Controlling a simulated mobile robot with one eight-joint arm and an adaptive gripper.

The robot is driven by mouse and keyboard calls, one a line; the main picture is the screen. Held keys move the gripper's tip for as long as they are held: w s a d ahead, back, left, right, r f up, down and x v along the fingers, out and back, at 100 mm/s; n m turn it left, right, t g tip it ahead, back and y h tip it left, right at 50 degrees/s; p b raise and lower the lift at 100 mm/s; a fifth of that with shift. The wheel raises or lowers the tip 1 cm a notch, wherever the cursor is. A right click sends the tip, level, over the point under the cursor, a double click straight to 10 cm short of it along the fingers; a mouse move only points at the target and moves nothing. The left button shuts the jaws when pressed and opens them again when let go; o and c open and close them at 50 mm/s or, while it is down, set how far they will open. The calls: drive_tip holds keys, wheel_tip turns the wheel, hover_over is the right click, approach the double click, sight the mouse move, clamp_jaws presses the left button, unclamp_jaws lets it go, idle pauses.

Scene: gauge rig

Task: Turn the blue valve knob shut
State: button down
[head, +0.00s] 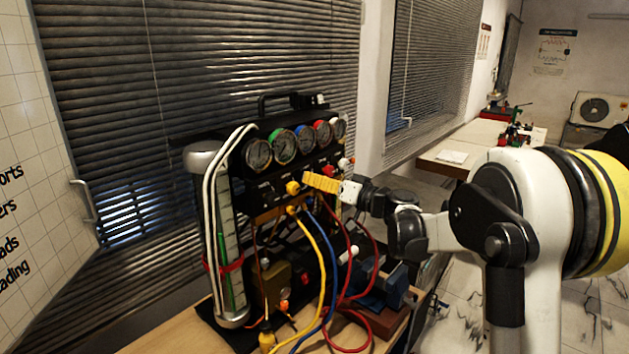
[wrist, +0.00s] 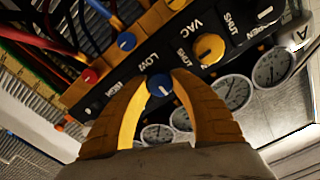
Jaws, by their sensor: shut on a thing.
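In the wrist view the blue valve knob (wrist: 159,86) sits on the rig's black panel by the LOW label. My gripper (wrist: 165,77) has its two yellow fingers around this knob, shut on it, one fingertip at each side. In the head view my gripper (head: 306,180) reaches in from the right against the front of the gauge rig (head: 262,192). The blue knob is hidden there behind my fingers. How far the knob is turned cannot be told.
A yellow knob (head: 293,187) is close beside my fingers. Gauges (head: 283,145) line the rig's top. Yellow, blue and red hoses (head: 325,265) hang below my gripper. A blue fitting (wrist: 126,41) and a red one (wrist: 90,75) are near the knob.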

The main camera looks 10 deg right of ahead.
drive_tip(key=m, duration=0.4)
drive_tip(key=shift+m, duration=0.3)
drive_tip(key=m, duration=0.4)
drive_tip(key=shift+m, duration=0.3)
drive_tip(key=m, duration=0.4)
drive_tip(key=shift+p, duration=0.3)
drive_tip(key=shift+f+m, duration=0.1)
drive_tip(key=shift+m, duration=2.3)
drive_tip(key=c, duration=1.1)
unclamp_jaws()
drive_tip(key=shift+o, duration=0.2)
